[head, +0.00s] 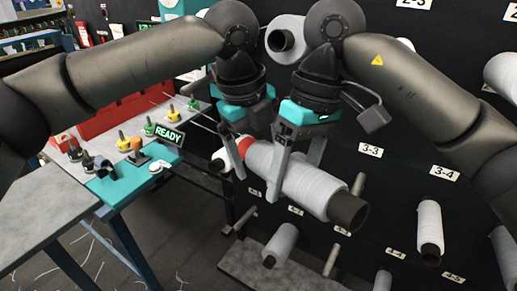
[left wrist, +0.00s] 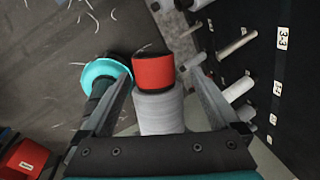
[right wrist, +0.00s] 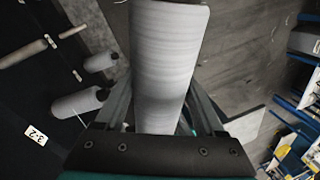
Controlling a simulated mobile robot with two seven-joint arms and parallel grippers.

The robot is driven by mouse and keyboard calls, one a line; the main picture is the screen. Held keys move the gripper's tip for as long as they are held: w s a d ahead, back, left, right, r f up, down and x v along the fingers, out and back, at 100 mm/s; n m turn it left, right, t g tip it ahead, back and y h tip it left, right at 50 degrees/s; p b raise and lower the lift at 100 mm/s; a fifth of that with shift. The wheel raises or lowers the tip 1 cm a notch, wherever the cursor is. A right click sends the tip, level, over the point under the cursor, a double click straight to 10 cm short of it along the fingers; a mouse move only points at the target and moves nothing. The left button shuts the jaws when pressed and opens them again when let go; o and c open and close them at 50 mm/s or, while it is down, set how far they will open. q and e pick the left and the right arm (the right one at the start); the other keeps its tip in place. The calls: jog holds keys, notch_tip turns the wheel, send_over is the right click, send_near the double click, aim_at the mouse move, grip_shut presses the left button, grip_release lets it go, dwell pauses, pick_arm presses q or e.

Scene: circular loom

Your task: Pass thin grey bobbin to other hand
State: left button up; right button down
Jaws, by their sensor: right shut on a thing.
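The thin grey bobbin (head: 312,187) is a pale grey thread roll with a dark core at its near right end and a red band (head: 244,147) at its far left end. My right gripper (head: 293,178) is shut on its middle, and the roll also fills the space between the fingers in the right wrist view (right wrist: 165,65). My left gripper (head: 250,163) is at the red end. In the left wrist view the bobbin (left wrist: 161,112) lies between its open fingers, with gaps at the sides. The bobbin is held in the air, tilted.
A dark rack wall with pegs and several bobbins (head: 430,222) stands behind and to the right. A grey table (head: 45,208) with a teal READY station (head: 130,180) is at the left. Below the held bobbin is a grey ledge (head: 262,272) with another bobbin above it.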

pick_arm(q)
jog(key=shift+d+r, duration=0.1)
jog(key=c, duration=1.4)
pick_arm(e)
jog(key=shift+s+a, duration=0.1)
pick_arm(q)
jog(key=shift+c, duration=0.2)
pick_arm(e)
grip_release()
jog(key=shift+r, duration=0.1)
